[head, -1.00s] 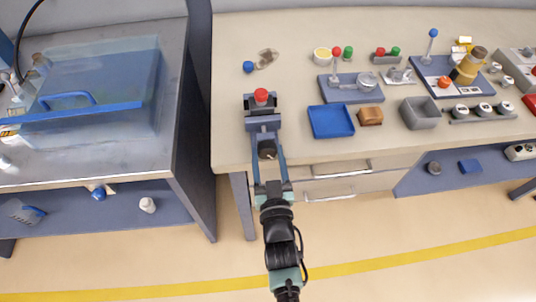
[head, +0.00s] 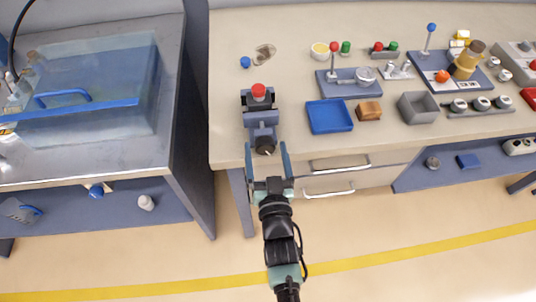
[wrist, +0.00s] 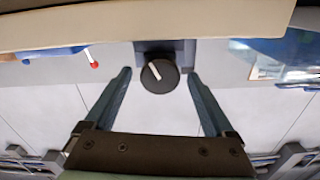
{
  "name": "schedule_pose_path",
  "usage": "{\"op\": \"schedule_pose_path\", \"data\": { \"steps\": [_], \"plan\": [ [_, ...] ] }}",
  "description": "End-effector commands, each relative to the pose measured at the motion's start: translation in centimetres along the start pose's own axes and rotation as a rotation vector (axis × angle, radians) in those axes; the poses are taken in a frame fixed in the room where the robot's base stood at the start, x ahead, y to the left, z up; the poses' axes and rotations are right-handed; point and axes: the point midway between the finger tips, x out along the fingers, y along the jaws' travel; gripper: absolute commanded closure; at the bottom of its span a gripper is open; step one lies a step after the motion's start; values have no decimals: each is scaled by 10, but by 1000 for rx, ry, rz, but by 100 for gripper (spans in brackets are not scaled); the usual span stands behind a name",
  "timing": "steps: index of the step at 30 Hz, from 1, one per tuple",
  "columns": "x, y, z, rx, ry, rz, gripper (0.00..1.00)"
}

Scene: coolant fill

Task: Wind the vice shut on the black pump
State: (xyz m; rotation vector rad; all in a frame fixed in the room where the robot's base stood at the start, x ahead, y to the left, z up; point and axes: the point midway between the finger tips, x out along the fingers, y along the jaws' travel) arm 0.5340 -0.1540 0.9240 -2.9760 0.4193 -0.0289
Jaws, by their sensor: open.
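The blue-grey vice (head: 260,119) stands at the front edge of the bench. The black pump with a red cap (head: 258,91) sits upright at its back, between the jaws; I cannot tell if they touch it. The vice's round black knob (head: 265,146) faces me, and in the wrist view the knob (wrist: 160,76) shows a white mark pointing up-left. My gripper (head: 267,150) is open, its fingers on either side of the knob. In the wrist view there is a clear gap between each fingertip and the knob, so my gripper (wrist: 160,75) holds nothing.
A blue tray (head: 330,127), a brown block (head: 369,112) and a grey bin (head: 418,118) stand right of the vice. A blue cap (head: 245,62) lies behind it. Drawer handles (head: 340,163) jut from the bench front. A wash tank (head: 95,90) is at left.

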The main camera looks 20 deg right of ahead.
Motion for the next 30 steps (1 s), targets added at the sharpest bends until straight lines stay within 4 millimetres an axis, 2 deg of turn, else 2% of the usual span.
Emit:
{"op": "schedule_pose_path", "data": {
  "steps": [5, 15, 21, 25, 30],
  "plan": [
    [-17, 1, 2, -1, -3, 1, 11],
    [-83, 0, 2, 1, -4, 1, 11],
    [-113, 0, 2, 0, -3, 1, 11],
    [-124, 0, 1, 1, -1, 0, 11],
    [-129, 0, 0, 1, 0, 0, 11]
  ]
}}
